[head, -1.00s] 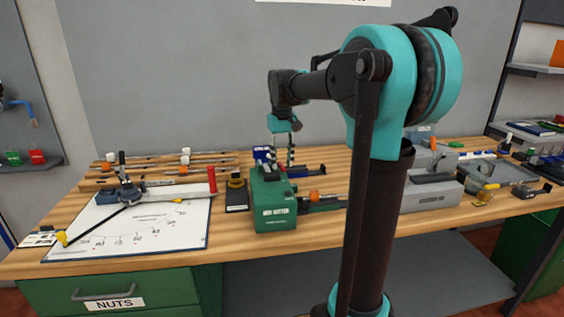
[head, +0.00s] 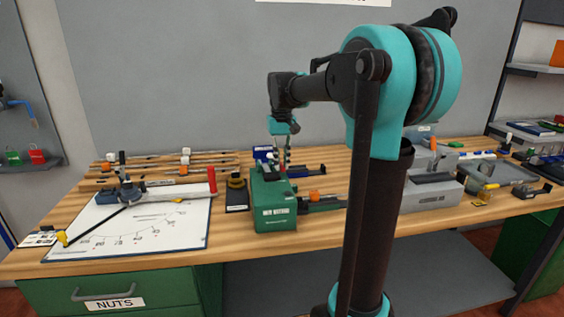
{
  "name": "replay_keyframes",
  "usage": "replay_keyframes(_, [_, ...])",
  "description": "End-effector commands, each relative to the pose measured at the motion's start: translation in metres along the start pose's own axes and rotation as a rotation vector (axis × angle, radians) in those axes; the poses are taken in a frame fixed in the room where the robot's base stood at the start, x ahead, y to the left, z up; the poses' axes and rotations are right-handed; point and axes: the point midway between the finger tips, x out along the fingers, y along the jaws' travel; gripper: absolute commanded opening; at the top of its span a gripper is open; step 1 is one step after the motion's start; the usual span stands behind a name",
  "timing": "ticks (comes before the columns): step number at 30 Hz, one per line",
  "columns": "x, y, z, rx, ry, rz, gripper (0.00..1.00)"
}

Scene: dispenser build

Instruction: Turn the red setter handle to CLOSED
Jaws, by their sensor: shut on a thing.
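The green setter box (head: 274,205) stands near the middle of the bench, with a white label on its front. My gripper (head: 281,160) points down over the back of the box, and its fingers are close together. A small red part, the setter handle (head: 284,163), shows at the fingertips, and my gripper is shut on it. The fingers and the small size hide most of the handle. I cannot read a CLOSED mark or tell the handle's angle.
A dark block (head: 237,195) stands beside the green box. Rods lie behind. A grey machine (head: 432,192) and a tray (head: 500,175) are at right.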

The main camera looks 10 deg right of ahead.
Motion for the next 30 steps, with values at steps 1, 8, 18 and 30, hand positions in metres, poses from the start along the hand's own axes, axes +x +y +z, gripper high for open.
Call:
replay_keyframes(1, [-0.0002,-0.0011,-0.0001,0.032,0.000,0.000,0.00])
replay_keyframes(8, [-0.0002,-0.0035,-0.0003,0.135,0.000,0.000,0.00])
replay_keyframes(18, [-0.0003,-0.0036,-0.0004,0.137,0.000,0.000,0.23])
replay_keyframes(30, [-0.0013,-0.0036,-0.0003,0.136,0.000,0.000,0.34])
